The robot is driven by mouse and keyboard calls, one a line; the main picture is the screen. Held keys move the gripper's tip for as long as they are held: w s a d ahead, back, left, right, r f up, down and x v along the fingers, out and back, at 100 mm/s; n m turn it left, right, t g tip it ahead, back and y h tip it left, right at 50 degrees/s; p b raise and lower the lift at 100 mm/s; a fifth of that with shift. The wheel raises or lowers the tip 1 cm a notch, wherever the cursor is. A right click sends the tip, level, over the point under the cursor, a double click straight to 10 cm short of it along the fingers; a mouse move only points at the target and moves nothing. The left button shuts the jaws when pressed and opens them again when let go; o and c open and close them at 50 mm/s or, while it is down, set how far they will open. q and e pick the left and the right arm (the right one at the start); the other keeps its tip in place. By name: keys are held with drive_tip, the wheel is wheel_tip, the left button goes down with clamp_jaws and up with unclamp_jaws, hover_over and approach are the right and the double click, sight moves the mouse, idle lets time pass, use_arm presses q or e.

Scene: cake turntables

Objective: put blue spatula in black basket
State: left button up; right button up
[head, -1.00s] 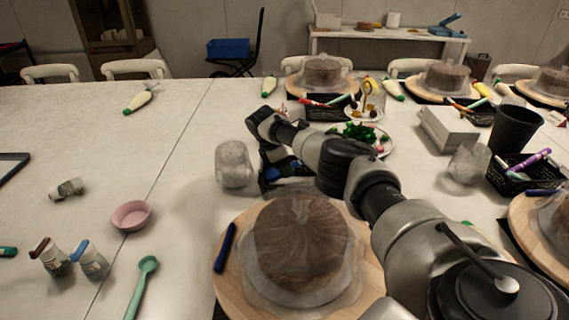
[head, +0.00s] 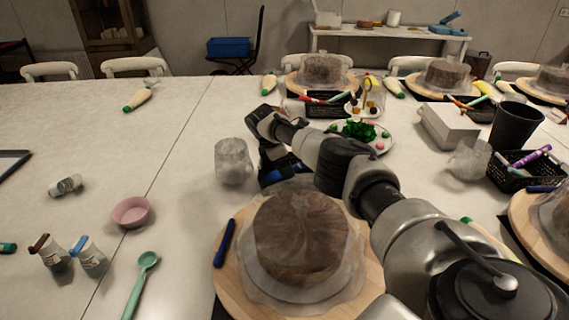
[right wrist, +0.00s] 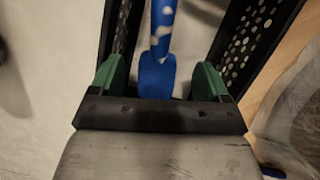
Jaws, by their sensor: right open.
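The right gripper (head: 282,168) is low over the table, just behind the nearest cake, with its arm coming in from the right. Its black perforated fingers stand apart in the right wrist view (right wrist: 160,60). The blue spatula (right wrist: 158,75) lies between them, touching neither finger visibly; only part of its length shows. In the head view the gripper mostly hides it. Black mesh baskets stand at the right (head: 509,178), at the back middle (head: 322,113) and at the back right (head: 470,114). They hold pens and tools; I cannot tell which is meant. My left gripper is out of view.
A cake (head: 300,235) on a wooden turntable (head: 232,285) is in front of the gripper. A white box (head: 449,127) and black cup (head: 515,127) stand right.

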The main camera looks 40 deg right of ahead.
drive_tip(key=v, duration=1)
drive_tip(key=shift+r+p, duration=0.35)
drive_tip(key=shift+p, duration=0.05)
